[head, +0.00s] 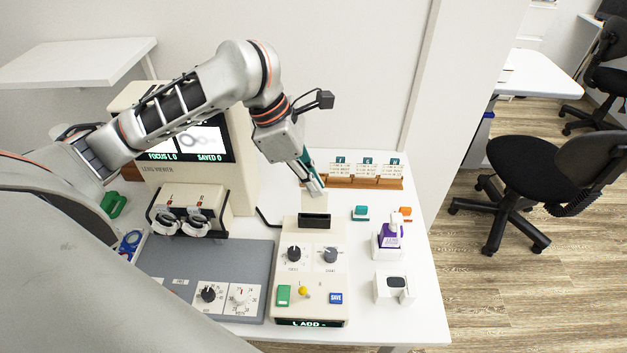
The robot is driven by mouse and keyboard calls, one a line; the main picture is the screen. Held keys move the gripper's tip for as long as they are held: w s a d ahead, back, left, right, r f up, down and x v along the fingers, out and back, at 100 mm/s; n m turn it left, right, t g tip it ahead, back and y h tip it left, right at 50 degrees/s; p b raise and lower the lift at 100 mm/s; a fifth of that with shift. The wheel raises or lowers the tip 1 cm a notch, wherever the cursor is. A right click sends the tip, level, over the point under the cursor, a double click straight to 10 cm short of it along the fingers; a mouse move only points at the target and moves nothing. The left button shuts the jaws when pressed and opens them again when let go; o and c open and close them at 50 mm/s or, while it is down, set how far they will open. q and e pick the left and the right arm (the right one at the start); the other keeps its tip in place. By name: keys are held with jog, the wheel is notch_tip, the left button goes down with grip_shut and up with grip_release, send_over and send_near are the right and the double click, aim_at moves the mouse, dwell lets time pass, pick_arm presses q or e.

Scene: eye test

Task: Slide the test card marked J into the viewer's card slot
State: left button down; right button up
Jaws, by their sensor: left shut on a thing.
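My left gripper (314,188) is shut on a pale card (308,204), just above and behind the viewer's card slot (314,220). The fingers cover part of the card, and I cannot read any letter on it. The slot is a dark opening with a black rim on top of the cream control unit (282,261). I cannot tell whether the card's lower edge touches the slot. The lens viewer (150,180) stands behind on the left, its screen reading FOCUS L 0 and SAVED 0. My right gripper is not in view.
A wooden rack (345,182) with several teal-tabbed cards stands behind the slot. A purple-and-white stamp-like item (390,235) and a white box (394,289) stand to the right. A grey panel with dials (225,262) lies left. The table's right edge is mostly clear.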

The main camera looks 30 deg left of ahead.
pick_arm(q)
jog(key=shift+f, duration=0.2)
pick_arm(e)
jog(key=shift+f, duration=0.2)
pick_arm(q)
jog(key=shift+f+b, duration=0.3)
jog(key=shift+f, duration=0.1)
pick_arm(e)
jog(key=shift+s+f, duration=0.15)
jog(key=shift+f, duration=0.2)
pick_arm(q)
jog(key=shift+f+b, duration=0.55)
jog(key=shift+f, duration=0.5)
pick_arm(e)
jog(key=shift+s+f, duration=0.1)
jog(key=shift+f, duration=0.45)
pick_arm(q)
jog(key=shift+f+b, duration=0.35)
jog(key=shift+f, duration=0.35)
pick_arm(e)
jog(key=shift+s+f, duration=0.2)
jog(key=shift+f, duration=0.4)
pick_arm(q)
jog(key=shift+f, duration=0.25)
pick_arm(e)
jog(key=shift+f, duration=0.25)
pick_arm(q)
jog(key=c, duration=2.2)
grip_release()
jog(key=shift+o, duration=0.2)
